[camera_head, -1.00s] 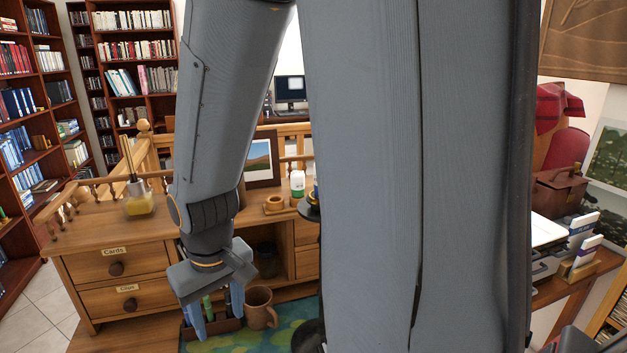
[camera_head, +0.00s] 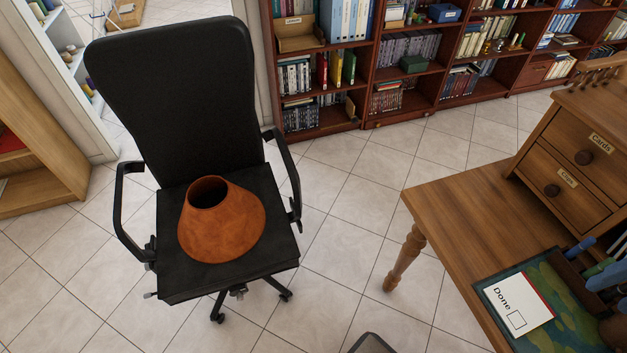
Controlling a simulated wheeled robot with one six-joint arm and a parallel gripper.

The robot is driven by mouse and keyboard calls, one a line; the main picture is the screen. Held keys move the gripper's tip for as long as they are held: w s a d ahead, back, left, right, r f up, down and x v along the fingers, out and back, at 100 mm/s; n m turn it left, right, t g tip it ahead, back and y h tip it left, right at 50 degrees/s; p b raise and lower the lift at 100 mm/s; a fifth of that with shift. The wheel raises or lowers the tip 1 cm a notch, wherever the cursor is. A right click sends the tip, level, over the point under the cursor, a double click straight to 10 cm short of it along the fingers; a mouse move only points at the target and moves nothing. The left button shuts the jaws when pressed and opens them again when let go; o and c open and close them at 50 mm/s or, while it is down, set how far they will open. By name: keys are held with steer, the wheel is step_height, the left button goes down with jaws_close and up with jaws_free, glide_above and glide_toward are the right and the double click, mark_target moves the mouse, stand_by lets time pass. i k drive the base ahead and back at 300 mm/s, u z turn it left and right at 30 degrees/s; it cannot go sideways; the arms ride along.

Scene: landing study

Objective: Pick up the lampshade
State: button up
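The lampshade (camera_head: 238,228) is a rust-orange cone with a dark round opening at its narrow top. It stands wide end down on the black seat (camera_head: 185,282) of an office chair, clear of the backrest (camera_head: 180,100). Nothing covers it. My gripper does not show in this view, so whether it is open or shut is hidden.
A wooden desk (camera_head: 470,190) stands at the right, with drawers, a "Done" card (camera_head: 518,304) and blue pens at the edge. Bookshelves (camera_head: 420,65) line the back. A wooden shelf (camera_head: 50,165) stands left. Tiled floor (camera_head: 340,225) between chair and desk is clear.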

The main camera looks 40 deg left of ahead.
mark_target(225, 233)
steer(key=u, duration=3.3)
steer(key=i, duration=1)
steer(key=z, duration=0.4)
